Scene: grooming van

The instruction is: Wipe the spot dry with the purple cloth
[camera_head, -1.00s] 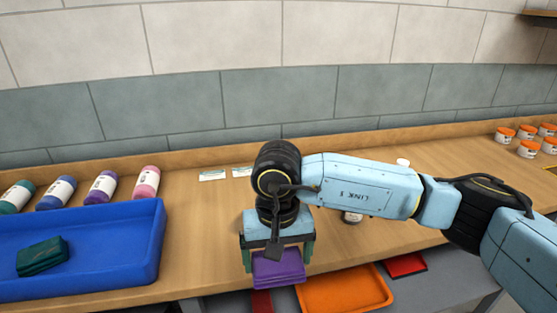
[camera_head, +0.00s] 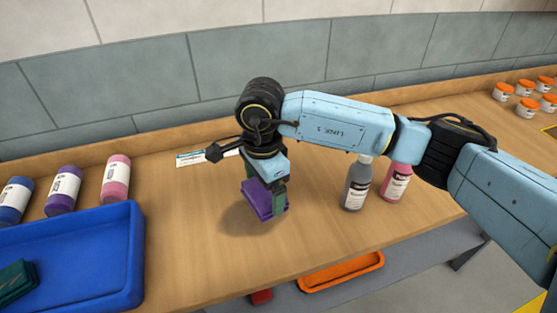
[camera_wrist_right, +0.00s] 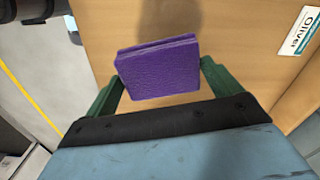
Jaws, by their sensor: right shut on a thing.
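My right gripper (camera_head: 266,192) is shut on the folded purple cloth (camera_head: 262,202), above the wooden counter (camera_head: 330,235). In the right wrist view the purple cloth (camera_wrist_right: 158,70) sits between the two green fingers. A darker patch (camera_head: 246,222) lies on the counter under the cloth; I cannot tell whether it is the spot or only shadow. My left gripper is not in view.
A blue tray (camera_head: 130,255) with a folded green cloth (camera_head: 15,282) stands at the left, with several bottles behind it. A grey bottle (camera_head: 355,187) and a pink bottle (camera_head: 396,182) stand right of the gripper. An orange tray (camera_head: 342,271) lies below the counter edge.

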